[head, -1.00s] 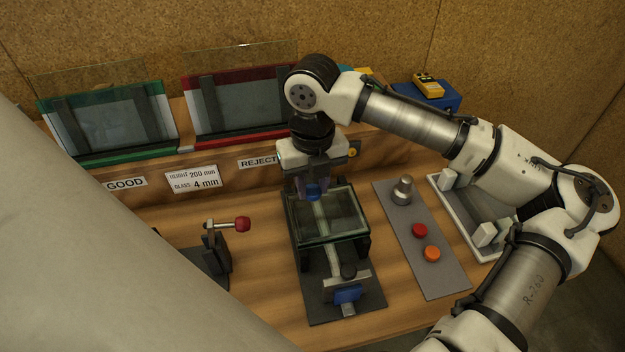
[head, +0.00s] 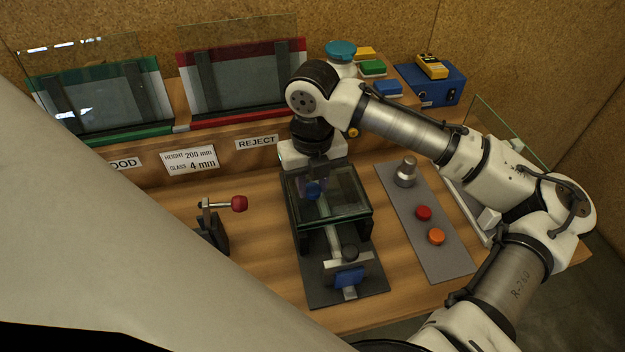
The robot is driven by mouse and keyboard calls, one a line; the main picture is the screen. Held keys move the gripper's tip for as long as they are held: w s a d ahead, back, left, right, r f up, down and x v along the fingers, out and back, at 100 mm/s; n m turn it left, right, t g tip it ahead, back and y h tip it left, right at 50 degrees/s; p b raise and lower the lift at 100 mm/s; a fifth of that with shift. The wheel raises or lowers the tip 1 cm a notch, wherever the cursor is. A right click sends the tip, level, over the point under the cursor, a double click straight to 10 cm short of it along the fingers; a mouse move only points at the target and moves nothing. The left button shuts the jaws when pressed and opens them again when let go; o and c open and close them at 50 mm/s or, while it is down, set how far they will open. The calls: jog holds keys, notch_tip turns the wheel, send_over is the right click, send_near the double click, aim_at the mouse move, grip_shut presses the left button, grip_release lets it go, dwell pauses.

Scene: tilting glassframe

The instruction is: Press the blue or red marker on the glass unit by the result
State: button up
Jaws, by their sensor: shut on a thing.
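The glass unit (head: 346,191) lies flat on a dark fixture (head: 312,287) in the middle of the bench. My gripper (head: 313,183) reaches down over its far left part. It is shut on a small blue piece, which I take for the blue marker (head: 314,190). The marker appears over the glass; whether it touches the surface I cannot tell. My wrist hides the top of the fixture behind it. No red marker is clearly identifiable.
A green-edged GOOD rack (head: 110,135) and a red-edged REJECT rack (head: 250,110) stand behind. A red-knobbed lever (head: 238,204) is left of the fixture. A grey panel with red (head: 424,212) and orange (head: 436,236) buttons is right. My arm crosses above the right side.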

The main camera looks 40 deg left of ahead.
jog(key=o, duration=1)
notch_tip(320, 180, up, 14)
jog(key=b, duration=0.1)
jog(key=shift+b, duration=0.35)
jog(key=shift+f, duration=0.15)
